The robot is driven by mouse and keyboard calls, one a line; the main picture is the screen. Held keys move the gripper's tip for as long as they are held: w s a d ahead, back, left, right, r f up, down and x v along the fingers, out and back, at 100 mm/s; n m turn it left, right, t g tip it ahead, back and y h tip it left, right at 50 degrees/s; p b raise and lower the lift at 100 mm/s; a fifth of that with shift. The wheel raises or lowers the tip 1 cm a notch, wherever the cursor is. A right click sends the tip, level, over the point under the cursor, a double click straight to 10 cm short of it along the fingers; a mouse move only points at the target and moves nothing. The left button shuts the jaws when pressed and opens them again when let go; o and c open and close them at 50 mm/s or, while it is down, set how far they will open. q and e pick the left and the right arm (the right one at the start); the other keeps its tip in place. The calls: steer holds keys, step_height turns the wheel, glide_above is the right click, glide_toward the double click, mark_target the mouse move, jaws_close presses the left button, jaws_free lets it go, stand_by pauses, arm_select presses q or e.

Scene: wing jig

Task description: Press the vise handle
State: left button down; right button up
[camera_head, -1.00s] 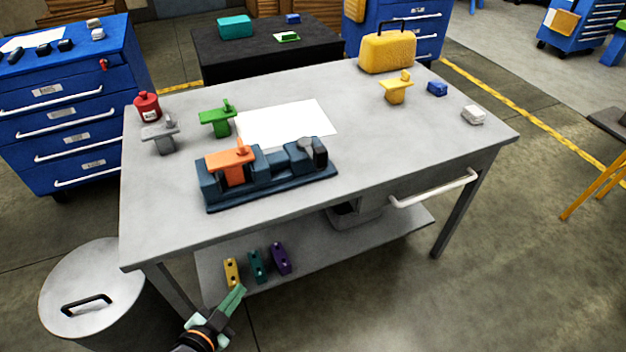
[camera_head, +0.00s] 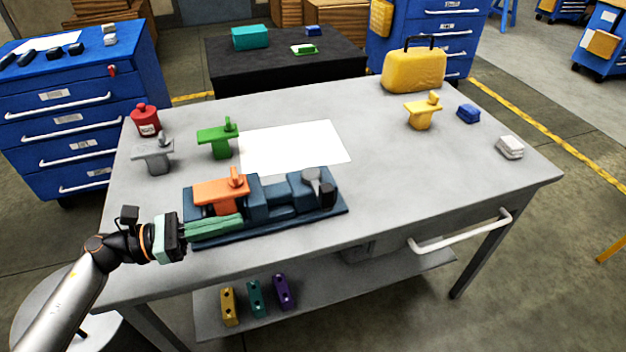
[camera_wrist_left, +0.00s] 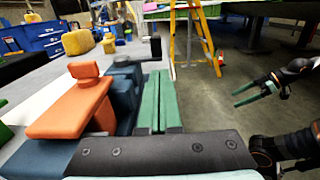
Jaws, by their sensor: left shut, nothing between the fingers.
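The dark blue vise (camera_head: 262,203) lies on the grey workbench with an orange part (camera_head: 221,190) seated at its left end. The vise handle (camera_head: 326,192), a dark lever with a grey piece, is at the right end. It also shows in the left wrist view as a dark upright piece (camera_wrist_left: 155,46) beyond the fingers. My left gripper (camera_head: 241,222) is shut and empty, low in front of the vise's left half, beside the orange part and short of the handle. Contact with the vise cannot be told. My right gripper (camera_wrist_left: 258,92) shows only in the left wrist view, fingers apart, empty.
The bench (camera_head: 415,180) is clear right of the vise. Several small blocks sit on the lower shelf (camera_head: 350,287).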

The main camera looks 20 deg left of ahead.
arm_select(q)
steer(key=w, duration=0.1)
steer(key=p, duration=0.3)
glide_toward(321, 198)
steer(key=x, duration=0.5)
steer(key=shift+w+d, duration=0.2)
steer(key=shift+w, duration=0.15)
steer(key=shift+w+d+f, duration=0.1)
steer(key=shift+w+d, duration=0.2)
steer(key=shift+d, duration=0.2)
arm_select(e)
steer(key=shift+s+d+r, duration=0.25)
steer(key=shift+d, duration=0.25)
steer(key=shift+s+d+r, duration=0.2)
steer(key=shift+s+d, duration=0.05)
steer(key=shift+d, duration=0.2)
arm_select(q)
steer(key=shift+d, duration=0.1)
